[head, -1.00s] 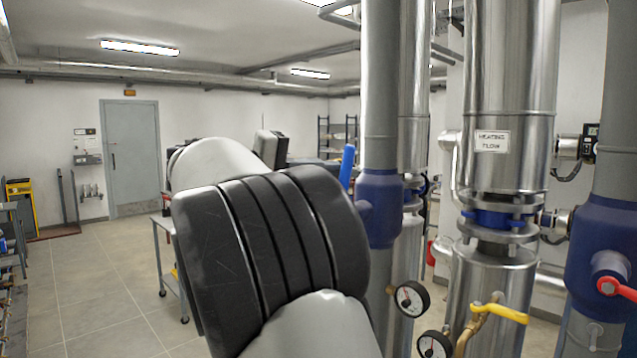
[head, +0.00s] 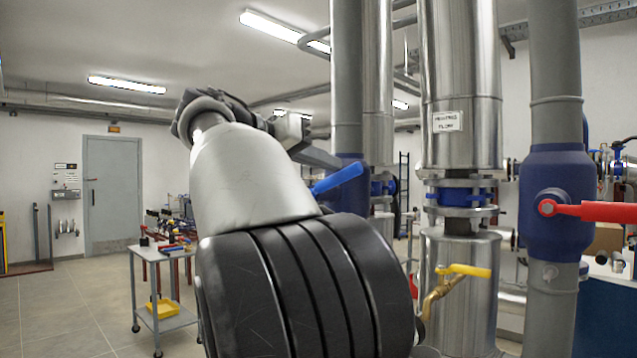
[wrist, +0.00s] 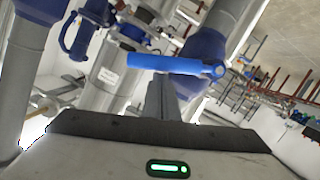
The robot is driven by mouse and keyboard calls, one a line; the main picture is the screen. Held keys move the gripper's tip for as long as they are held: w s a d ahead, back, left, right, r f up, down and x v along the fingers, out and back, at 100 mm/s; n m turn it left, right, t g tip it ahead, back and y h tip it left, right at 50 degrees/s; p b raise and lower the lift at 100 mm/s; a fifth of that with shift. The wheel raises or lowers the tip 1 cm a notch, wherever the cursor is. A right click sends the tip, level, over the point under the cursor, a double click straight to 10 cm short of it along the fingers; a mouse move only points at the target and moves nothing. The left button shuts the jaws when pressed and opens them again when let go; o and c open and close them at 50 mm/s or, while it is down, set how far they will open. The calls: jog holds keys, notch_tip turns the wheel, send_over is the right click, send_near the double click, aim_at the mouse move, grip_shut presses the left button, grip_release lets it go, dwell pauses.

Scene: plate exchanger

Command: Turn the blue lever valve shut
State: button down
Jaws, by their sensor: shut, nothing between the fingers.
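The blue lever (head: 337,178) shows in the head view as a slanted bar, its right end higher, in front of a blue valve body (head: 350,162) on a grey pipe. My arm hides part of that valve. In the wrist view the lever (wrist: 165,63) lies nearly level across the middle, with its round pivot end at the right. My gripper (wrist: 162,88) is shut and empty, its grey fingers together just below the lever's middle. They overlap its lower edge in the picture; I cannot tell whether they touch it. In the head view my gripper (head: 322,159) reaches right, close to the lever.
A red lever (head: 600,210) sits on another blue valve at the right. A yellow lever (head: 465,270) sits on a small brass valve before the steel pipe (head: 460,100). A trolley (head: 165,320) with tools stands at the left.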

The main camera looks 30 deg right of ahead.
aim_at(334, 183)
jog(key=f+b, duration=0.1)
jog(key=s+f+m+b, duration=0.1)
jog(key=f+m+b, duration=0.1)
jog(key=b, duration=0.1)
jog(key=shift+s+d+t, duration=0.2)
jog(key=shift+d+t, duration=0.05)
jog(key=shift+t, duration=0.05)
jog(key=shift+s+f+b, duration=0.2)
jog(key=shift+f+b, duration=0.25)
jog(key=shift+b, duration=0.15)
